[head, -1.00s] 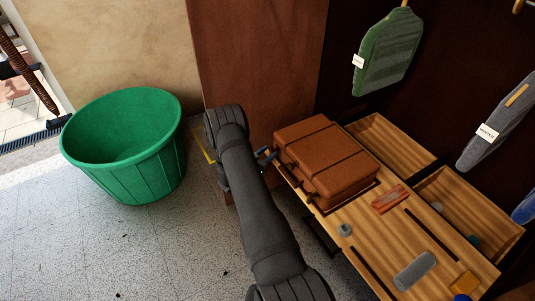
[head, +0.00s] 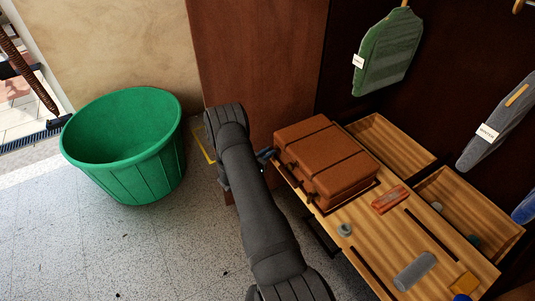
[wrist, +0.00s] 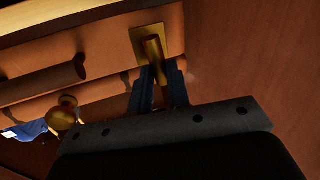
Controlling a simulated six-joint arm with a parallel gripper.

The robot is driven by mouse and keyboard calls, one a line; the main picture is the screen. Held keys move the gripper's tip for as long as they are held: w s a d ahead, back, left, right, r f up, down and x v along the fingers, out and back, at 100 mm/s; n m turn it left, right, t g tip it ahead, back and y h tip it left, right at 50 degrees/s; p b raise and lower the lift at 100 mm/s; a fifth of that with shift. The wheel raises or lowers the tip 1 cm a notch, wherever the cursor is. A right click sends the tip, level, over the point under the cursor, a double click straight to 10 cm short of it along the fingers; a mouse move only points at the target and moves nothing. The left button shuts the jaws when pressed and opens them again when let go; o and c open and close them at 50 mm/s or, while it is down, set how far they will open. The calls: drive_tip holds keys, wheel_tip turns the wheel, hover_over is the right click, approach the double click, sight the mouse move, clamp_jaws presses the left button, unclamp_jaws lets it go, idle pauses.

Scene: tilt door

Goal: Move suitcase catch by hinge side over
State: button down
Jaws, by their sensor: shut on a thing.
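The brown suitcase (head: 325,155) lies closed on the wooden bench, its front toward my arm. In the wrist view, a brass catch (wrist: 151,42) sticks out from a square brass plate on the suitcase front. My gripper (wrist: 160,70) has its two blue fingers on either side of the catch's end and is shut on it. In the head view, my gripper (head: 265,155) is at the suitcase's far left front corner; the catch is too small to make out there. A rounded brass knob (wrist: 64,113) and the brown handle (wrist: 45,82) show to the left in the wrist view.
The wooden bench (head: 385,240) carries a red brush (head: 390,199), a grey-green roll (head: 415,271) and small items. Open wooden compartments (head: 390,139) lie behind. A brown panel (head: 250,60) stands close behind my gripper. A green tub (head: 125,145) stands on the floor left.

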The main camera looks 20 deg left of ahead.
drive_tip(key=shift+w+a+f+n+g+h, duration=0.2)
drive_tip(key=shift+n+g, duration=0.6)
drive_tip(key=shift+n, duration=1.55)
drive_tip(key=shift+w+a+f+n+g+h, duration=0.15)
drive_tip(key=shift+n+g+h, duration=0.45)
drive_tip(key=shift+n, duration=1.7)
drive_tip(key=shift+w+a+n+g+h, duration=0.15)
drive_tip(key=shift+n+g, duration=0.85)
drive_tip(key=shift+n, duration=1.35)
drive_tip(key=c, duration=1.4)
unclamp_jaws()
drive_tip(key=shift+o, duration=0.2)
drive_tip(key=shift+a, duration=0.15)
